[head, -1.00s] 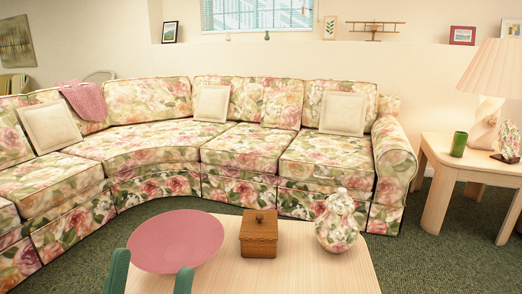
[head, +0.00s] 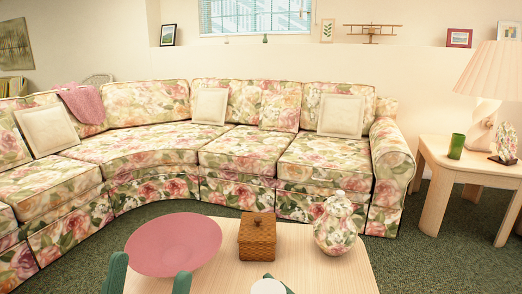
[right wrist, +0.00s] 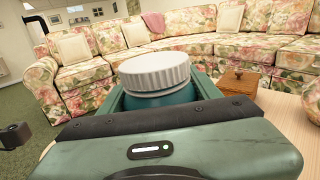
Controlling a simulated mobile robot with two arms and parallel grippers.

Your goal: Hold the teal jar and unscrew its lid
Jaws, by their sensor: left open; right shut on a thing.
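The teal jar (right wrist: 150,100) stands upright between the fingers of my right gripper (right wrist: 160,97) in the right wrist view. Its white ridged lid (right wrist: 155,71) sits on top of it. In the head view only the lid (head: 268,286) shows at the bottom edge, with the jar's body hidden below it or out of frame. My left gripper (head: 150,279) is open and empty, its two green fingers apart at the bottom of the head view, to the left of the lid and not touching it.
A wooden table (head: 300,272) lies in front of me. A floral sofa (head: 240,150) curves behind. Bare tabletop shows at the front right.

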